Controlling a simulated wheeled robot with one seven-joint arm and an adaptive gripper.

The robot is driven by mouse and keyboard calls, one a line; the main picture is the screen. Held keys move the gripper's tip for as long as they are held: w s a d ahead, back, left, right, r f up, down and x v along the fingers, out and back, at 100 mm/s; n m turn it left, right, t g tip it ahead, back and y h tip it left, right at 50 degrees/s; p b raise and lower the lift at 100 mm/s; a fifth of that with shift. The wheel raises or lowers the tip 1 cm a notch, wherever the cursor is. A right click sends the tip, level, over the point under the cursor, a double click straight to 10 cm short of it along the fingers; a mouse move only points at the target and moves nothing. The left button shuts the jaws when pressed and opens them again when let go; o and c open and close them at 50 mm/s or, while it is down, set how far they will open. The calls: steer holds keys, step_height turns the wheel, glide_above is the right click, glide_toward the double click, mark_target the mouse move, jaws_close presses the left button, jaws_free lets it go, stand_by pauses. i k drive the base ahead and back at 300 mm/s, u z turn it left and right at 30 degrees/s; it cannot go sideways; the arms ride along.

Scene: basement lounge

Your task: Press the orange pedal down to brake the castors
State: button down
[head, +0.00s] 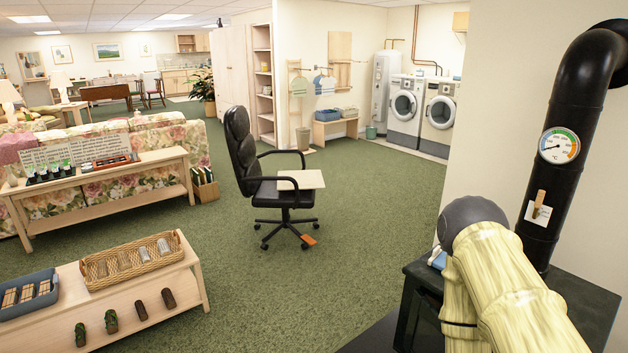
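The orange pedal (308,239) is a small flat tab low at the front right of the black office chair's base, close to the green carpet. Whether it is up or pressed down is too small to tell. The black office chair (240,150) stands upright on castors (265,245) in the middle of the room, its back to the left. A pale board (301,180) lies across its seat area. My arm shows at the lower right, well apart from the chair. My gripper is not in view.
A low bench (190,283) with a wicker basket (130,262) stands at the front left. A floral sofa (130,185) and console table (110,178) are behind it. A black stove (590,305) with a flue pipe (575,120) is close at right. Carpet (370,215) around the chair is clear.

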mark_target(308, 239)
steer(key=u, duration=0.5)
steer(key=i, duration=3.7)
steer(key=z, duration=0.3)
steer(key=i, duration=0.7)
steer(key=z, duration=0.1)
